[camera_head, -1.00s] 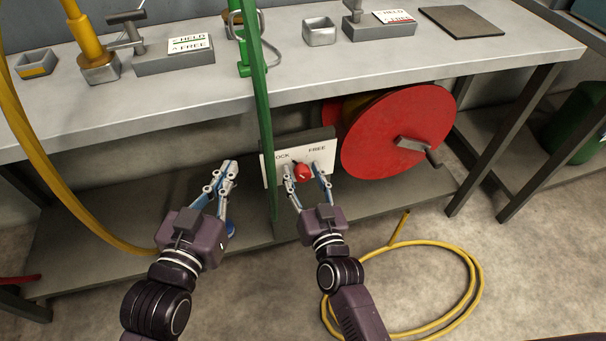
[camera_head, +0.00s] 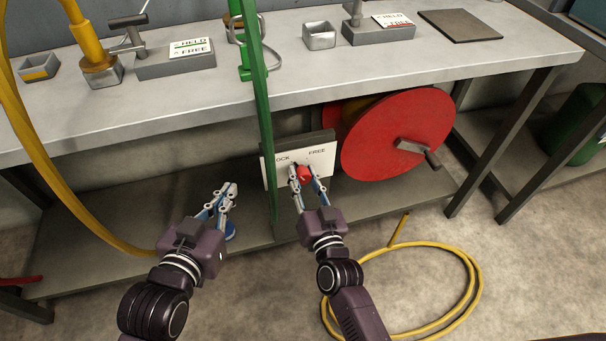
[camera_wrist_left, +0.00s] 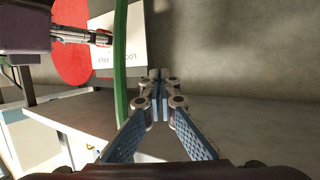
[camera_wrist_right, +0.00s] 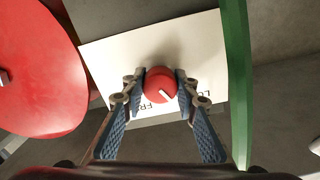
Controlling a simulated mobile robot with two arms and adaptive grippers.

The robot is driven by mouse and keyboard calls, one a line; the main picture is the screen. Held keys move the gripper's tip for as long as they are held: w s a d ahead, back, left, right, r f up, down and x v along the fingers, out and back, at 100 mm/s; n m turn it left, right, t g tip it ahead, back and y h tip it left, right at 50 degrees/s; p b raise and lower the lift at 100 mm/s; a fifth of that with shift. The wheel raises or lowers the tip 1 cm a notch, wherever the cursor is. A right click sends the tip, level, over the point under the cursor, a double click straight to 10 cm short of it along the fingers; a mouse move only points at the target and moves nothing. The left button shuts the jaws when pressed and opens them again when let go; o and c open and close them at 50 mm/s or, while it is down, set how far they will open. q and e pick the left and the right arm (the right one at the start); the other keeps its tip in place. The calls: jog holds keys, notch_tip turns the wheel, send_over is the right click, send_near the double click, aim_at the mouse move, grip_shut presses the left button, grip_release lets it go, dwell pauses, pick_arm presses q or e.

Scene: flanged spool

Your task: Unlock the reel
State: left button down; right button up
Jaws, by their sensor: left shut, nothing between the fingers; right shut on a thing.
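A red round knob (camera_head: 304,172) sits on a white plate (camera_head: 327,158) marked LOCK on the left and FREE on the right. The right wrist view shows the knob (camera_wrist_right: 160,85) from close up, with a white pointer line. There the line points down and slightly right, between the two words. My right gripper (camera_wrist_right: 161,82) is shut on the knob, one finger on each side. The red reel (camera_head: 385,135) with a crank handle stands right of the plate. My left gripper (camera_head: 231,187) is shut and empty, left of the green strap, apart from the plate.
A green strap (camera_head: 262,110) hangs down between my grippers. A yellow hose (camera_head: 470,285) lies coiled on the floor at right. The grey workbench (camera_head: 180,115) is above, with HELD/FREE fixtures on it. A lower shelf (camera_head: 150,205) runs beneath.

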jog(key=m+p, duration=0.1)
jog(key=m, duration=0.1)
jog(key=shift+r+m, duration=0.15)
jog(key=shift+m, duration=0.15)
jog(key=m+p, duration=0.1)
jog(key=m, duration=0.6)
jog(key=shift+m, duration=0.7)
pick_arm(q)
jog(key=s+a+f+g+y, duration=0.1)
jog(key=s+a+f+g, duration=0.3)
jog(key=s+f, duration=0.6)
jog(key=shift+f+g+y, duration=0.3)
jog(key=shift+g+y, duration=0.1)
jog(key=shift+g, duration=1)
pick_arm(e)
jog(key=shift+m, duration=0.7)
pick_arm(q)
jog(key=shift+d, duration=0.1)
pick_arm(e)
jog(key=o, duration=1.2)
jog(key=shift+c, duration=0.2)
pick_arm(q)
jog(key=shift+w, duration=0.1)
